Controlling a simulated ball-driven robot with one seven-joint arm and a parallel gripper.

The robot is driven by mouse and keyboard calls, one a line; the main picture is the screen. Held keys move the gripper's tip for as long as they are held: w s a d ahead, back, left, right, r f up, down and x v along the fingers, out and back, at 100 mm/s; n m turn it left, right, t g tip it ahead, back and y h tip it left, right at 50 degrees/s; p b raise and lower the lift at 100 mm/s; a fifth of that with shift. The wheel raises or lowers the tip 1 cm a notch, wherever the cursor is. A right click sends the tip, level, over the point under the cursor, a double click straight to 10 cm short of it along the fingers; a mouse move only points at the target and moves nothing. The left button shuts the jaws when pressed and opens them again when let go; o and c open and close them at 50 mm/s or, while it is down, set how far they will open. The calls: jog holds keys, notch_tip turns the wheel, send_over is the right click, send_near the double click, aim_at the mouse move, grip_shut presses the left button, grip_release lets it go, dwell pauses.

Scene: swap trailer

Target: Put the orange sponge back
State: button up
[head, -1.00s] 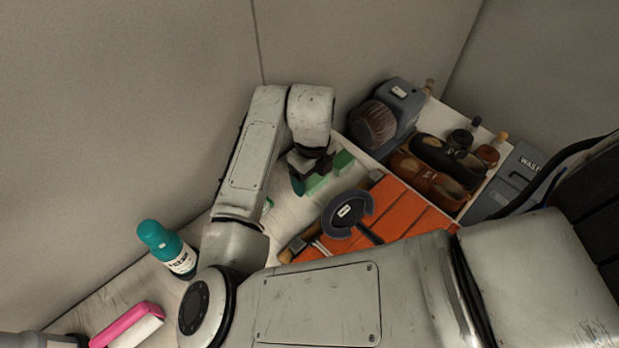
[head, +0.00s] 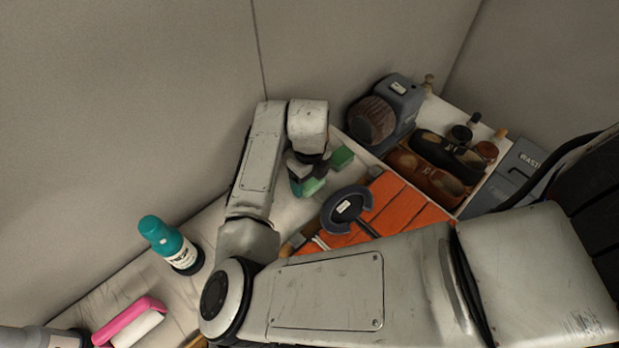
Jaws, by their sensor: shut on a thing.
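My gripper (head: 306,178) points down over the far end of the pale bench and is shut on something. The held thing is mostly hidden by the fingers and wrist, and I cannot make out what it is. Green block-like shapes (head: 342,158) lie right beside and behind the fingers. A dark teal patch shows at the fingertips; I cannot tell whether it belongs to the gripper or to the held thing. I cannot pick out an orange sponge in this view.
An orange slatted surface (head: 410,207) with a dark round-headed tool (head: 347,208) lies to the right. Behind it are a grey machine with a brush (head: 376,117) and a box of shoes (head: 447,155).

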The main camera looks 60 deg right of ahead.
jog(key=shift+s+f, duration=0.1)
jog(key=shift+f, duration=0.4)
jog(key=o, duration=1.1)
jog(key=shift+s+f+b, duration=0.1)
jog(key=shift+f+b, duration=0.1)
jog(key=shift+b, duration=0.15)
jog(key=shift+r+p, duration=0.55)
jog(key=shift+r, duration=0.05)
jog(key=r, duration=0.6)
jog(key=r+b, duration=0.1)
jog(key=r, duration=0.5)
jog(key=shift+w+r, duration=0.2)
jog(key=shift+r, duration=0.05)
jog(key=shift+s, duration=0.1)
